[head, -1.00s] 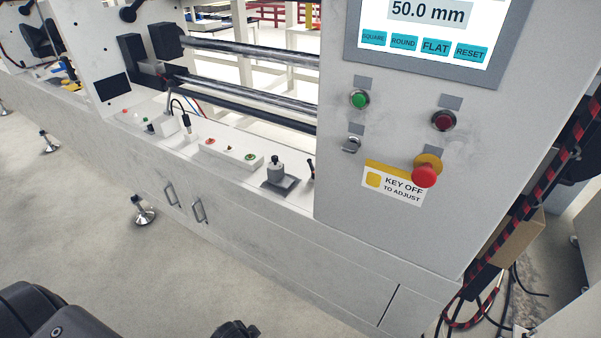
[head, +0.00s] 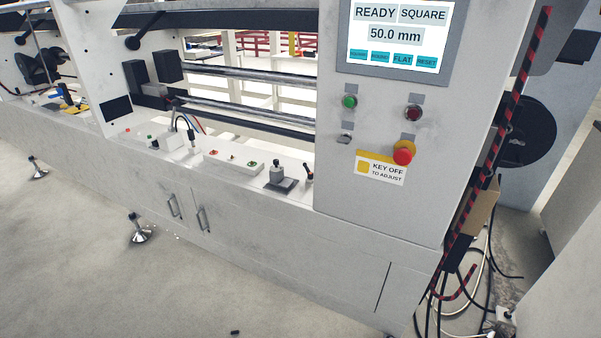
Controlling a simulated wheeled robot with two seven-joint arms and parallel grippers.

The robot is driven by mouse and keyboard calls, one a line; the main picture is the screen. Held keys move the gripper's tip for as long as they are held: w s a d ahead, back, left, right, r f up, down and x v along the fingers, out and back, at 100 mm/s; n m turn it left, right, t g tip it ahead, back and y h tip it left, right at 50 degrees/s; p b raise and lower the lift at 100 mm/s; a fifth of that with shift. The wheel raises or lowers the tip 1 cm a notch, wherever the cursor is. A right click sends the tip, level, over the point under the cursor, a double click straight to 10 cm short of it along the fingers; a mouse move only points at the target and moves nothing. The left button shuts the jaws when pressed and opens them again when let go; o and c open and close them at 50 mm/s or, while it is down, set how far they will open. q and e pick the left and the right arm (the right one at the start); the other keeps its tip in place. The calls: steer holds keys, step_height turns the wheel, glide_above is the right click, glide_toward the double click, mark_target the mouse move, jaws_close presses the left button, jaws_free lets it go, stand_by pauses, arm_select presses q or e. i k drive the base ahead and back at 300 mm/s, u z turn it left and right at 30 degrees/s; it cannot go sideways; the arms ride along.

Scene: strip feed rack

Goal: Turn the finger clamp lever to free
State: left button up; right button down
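No lever in the head view is labelled as the finger clamp, so I cannot tell which one it is. A small black-knobbed lever (head: 308,174) stands upright on the machine's ledge, close to the control cabinet. Left of it, a grey knob on a dark square plate (head: 279,178) sits on the same ledge. Black ball-ended levers are higher up, one at the left post (head: 132,43). Neither of my grippers is in view.
The control cabinet (head: 385,200) carries a screen (head: 395,38) reading READY, SQUARE and 50.0 mm. Below are a green button (head: 350,102), a key switch (head: 345,139) and a red stop button (head: 402,154). Loose cables (head: 480,285) hang at right.

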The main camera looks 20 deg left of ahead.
mark_target(310, 175)
steer(key=u, duration=1.55)
steer(key=i, duration=1.15)
steer(key=z, duration=2.35)
